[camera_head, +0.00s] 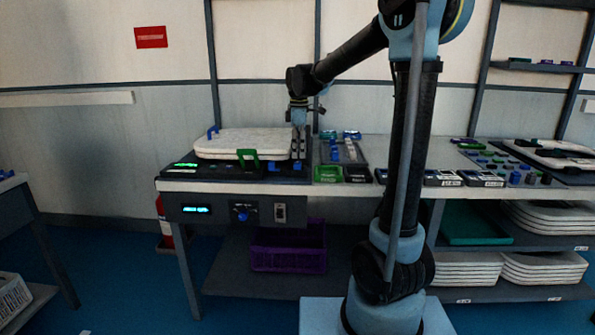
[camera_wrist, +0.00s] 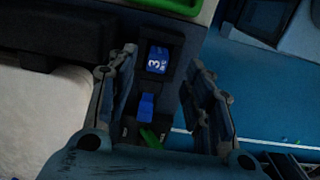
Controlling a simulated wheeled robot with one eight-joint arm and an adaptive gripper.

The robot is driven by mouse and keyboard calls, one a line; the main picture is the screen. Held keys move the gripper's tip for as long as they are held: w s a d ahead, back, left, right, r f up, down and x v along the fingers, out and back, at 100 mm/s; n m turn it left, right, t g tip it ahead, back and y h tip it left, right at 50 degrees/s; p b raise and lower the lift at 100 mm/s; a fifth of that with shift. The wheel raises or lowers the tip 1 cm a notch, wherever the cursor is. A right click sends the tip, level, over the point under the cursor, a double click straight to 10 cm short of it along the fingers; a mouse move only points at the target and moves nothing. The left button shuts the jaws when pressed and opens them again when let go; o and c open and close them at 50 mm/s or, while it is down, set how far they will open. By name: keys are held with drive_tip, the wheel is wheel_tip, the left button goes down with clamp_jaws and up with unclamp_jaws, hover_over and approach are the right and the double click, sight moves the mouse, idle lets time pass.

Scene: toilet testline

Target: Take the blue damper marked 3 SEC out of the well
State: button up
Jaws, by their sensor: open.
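The blue damper (camera_wrist: 158,59) has a white 3 and smaller marking on its face. In the wrist view it sits in a dark well at the top centre, between the fingers. My gripper (camera_wrist: 162,67) is open, with one finger to each side of the damper and nothing held. In the head view my gripper (camera_head: 299,150) points down at the right end of the white seat on the test bench. The damper cannot be made out clearly in the head view.
In the wrist view a blue piece (camera_wrist: 146,105) and a green piece (camera_wrist: 150,138) lie below the damper. A white seat (camera_head: 240,142) lies left of my gripper. A grey tray (camera_head: 350,155) with small parts and a green box (camera_head: 328,174) stand to the right.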

sight(299, 162)
drive_tip(key=shift+w+f, duration=0.2)
drive_tip(key=shift+f, duration=2.25)
clamp_jaws()
